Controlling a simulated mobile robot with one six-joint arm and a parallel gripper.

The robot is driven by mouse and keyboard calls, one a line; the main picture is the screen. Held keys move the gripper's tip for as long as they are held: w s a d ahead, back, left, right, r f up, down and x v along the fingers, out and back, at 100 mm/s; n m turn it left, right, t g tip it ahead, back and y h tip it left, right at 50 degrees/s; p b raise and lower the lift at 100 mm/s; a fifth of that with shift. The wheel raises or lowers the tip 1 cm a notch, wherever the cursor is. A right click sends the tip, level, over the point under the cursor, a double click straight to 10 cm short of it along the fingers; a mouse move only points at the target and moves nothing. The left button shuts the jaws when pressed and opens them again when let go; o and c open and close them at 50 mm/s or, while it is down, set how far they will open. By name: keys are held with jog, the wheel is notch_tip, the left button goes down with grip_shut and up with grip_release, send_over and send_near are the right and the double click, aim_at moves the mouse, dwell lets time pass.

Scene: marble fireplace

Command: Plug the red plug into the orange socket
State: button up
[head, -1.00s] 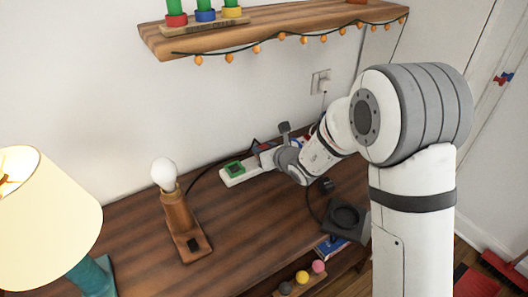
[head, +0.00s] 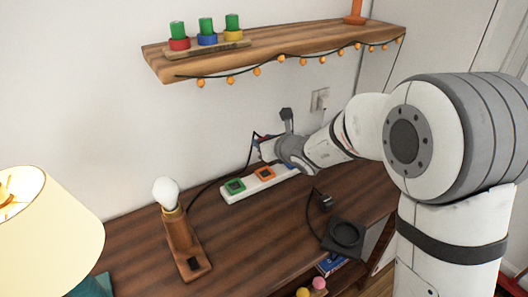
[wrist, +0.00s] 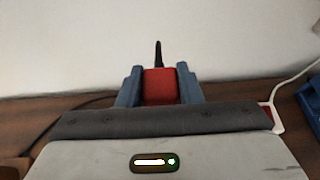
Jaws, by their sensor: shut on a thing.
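The white power strip (head: 250,184) lies on the wooden table near the wall. Its green socket (head: 235,186) is at the left end and its orange socket (head: 265,174) is beside it to the right; both are uncovered. My gripper (head: 258,148) is above and behind the strip in the head view. In the wrist view my gripper's blue fingers (wrist: 160,86) are shut on the red plug (wrist: 160,88), with a dark cord rising behind it. The plug's prongs are hidden, and it appears apart from the orange socket.
A lamp with a bare bulb (head: 166,192) stands left of the strip. A shelf with string lights (head: 258,72) overhangs behind. A lampshade (head: 45,220) fills the lower left.

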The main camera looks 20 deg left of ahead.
jog(key=b, duration=0.8)
send_over(265, 174)
jog(key=shift+f, duration=3.65)
jog(key=shift+b, duration=0.75)
jog(key=shift+f+b, duration=0.85)
jog(key=shift+b, duration=0.15)
jog(key=shift+f+b, duration=0.25)
jog(key=shift+b, duration=0.55)
jog(key=o, duration=1.1)
jog(key=shift+o, duration=0.2)
